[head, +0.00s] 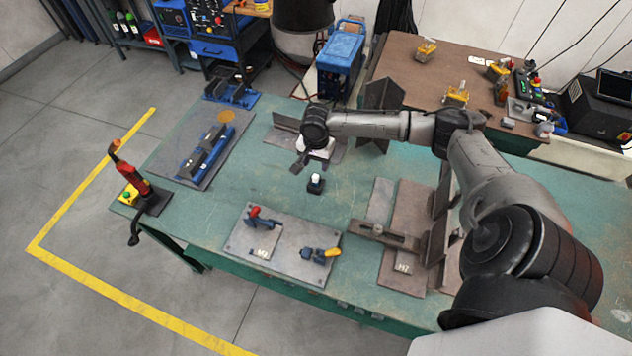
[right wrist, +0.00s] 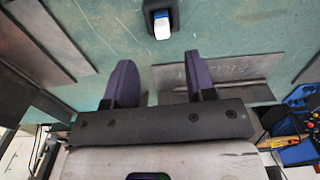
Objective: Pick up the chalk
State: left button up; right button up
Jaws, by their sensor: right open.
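The chalk (head: 316,178) appears as a small white piece standing in a dark holder on the green table. In the right wrist view, the chalk (right wrist: 162,26) is white with a blue part and sits in the dark holder (right wrist: 160,7) near the top edge. My right gripper (head: 300,165) is above the table, a little behind and left of the chalk in the head view. Its two dark purple fingers (right wrist: 158,75) are apart with nothing between them, and the chalk lies beyond their tips. My left gripper is not in view.
A grey plate with clamps (head: 285,262) lies in front, and brown steel plates (head: 405,245) stand to the right. A plate with a blue fixture (head: 205,155) is at the left. Angled steel pieces (head: 383,95) are behind. Bare table surrounds the chalk holder.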

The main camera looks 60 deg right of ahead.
aim_at(316, 176)
jog(key=shift+f, duration=1.95)
jog(key=shift+w+d+f+b, duration=0.15)
jog(key=shift+f+b, duration=0.75)
jog(key=shift+f, duration=1.6)
jog(key=c, duration=0.9)
jog(key=shift+r, duration=0.1)
jog(key=shift+c, duration=0.2)
